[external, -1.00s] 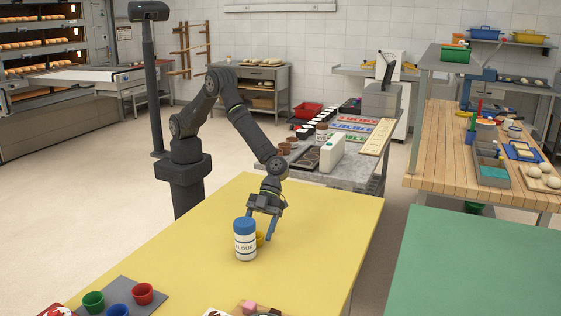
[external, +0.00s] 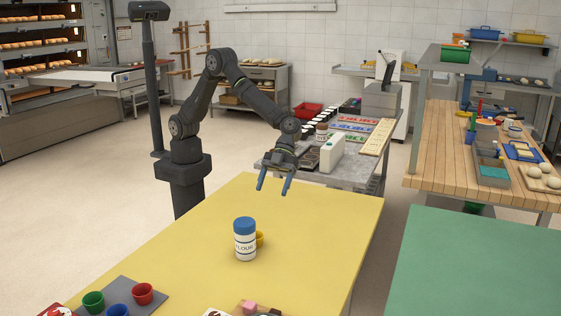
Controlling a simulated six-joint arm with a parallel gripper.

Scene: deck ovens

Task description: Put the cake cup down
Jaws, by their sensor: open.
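A yellow cake cup (external: 260,238) stands on the yellow table (external: 310,215), mostly hidden behind a white flour jar (external: 245,246) with a blue lid. Only its right side shows, and I cannot tell whether it touches the jar. My gripper (external: 273,188) is open and empty. It hangs above the far part of the yellow table, clear of the cup, with its blue fingers spread and pointing down.
A grey mat (external: 122,287) with green (external: 93,301), blue (external: 117,310) and red (external: 143,293) cups lies at the front left. Small items, one a pink block (external: 249,305), lie at the front edge. A grey stone counter (external: 345,176) with jars and trays stands behind. The yellow table's right side is clear.

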